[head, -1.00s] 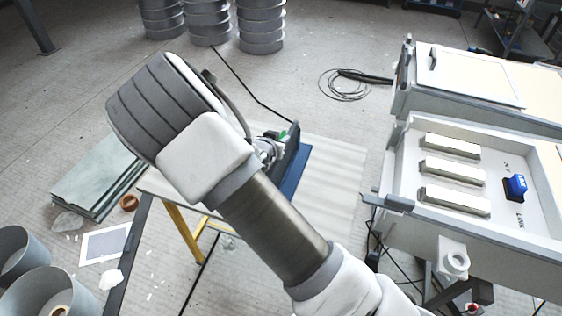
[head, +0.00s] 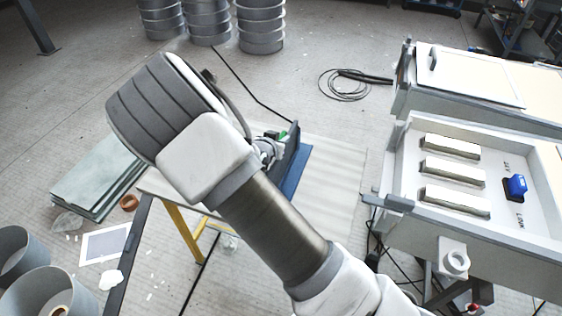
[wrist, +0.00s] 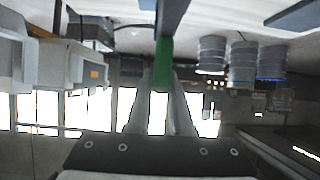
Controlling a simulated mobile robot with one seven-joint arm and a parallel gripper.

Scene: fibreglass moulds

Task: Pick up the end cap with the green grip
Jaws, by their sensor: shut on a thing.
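The end cap is a blue plate (head: 296,165) with a green grip (head: 283,135), over the pale table (head: 335,175) in the head view. My gripper (head: 268,149) is at its left side, partly hidden by my own arm. In the wrist view, my gripper's fingers (wrist: 162,80) are closed on the green grip (wrist: 163,62). The blue-grey edge of the end cap (wrist: 173,16) runs away beyond the grip. I cannot tell whether the plate touches the table.
A white mould (head: 405,165) with three pale bars and a blue-handled stamp (head: 516,186) stands to the right. Grey drums (head: 260,25) stand at the back. Grey-green sheets (head: 95,180) lie at left. A coiled cable (head: 345,85) lies on open floor.

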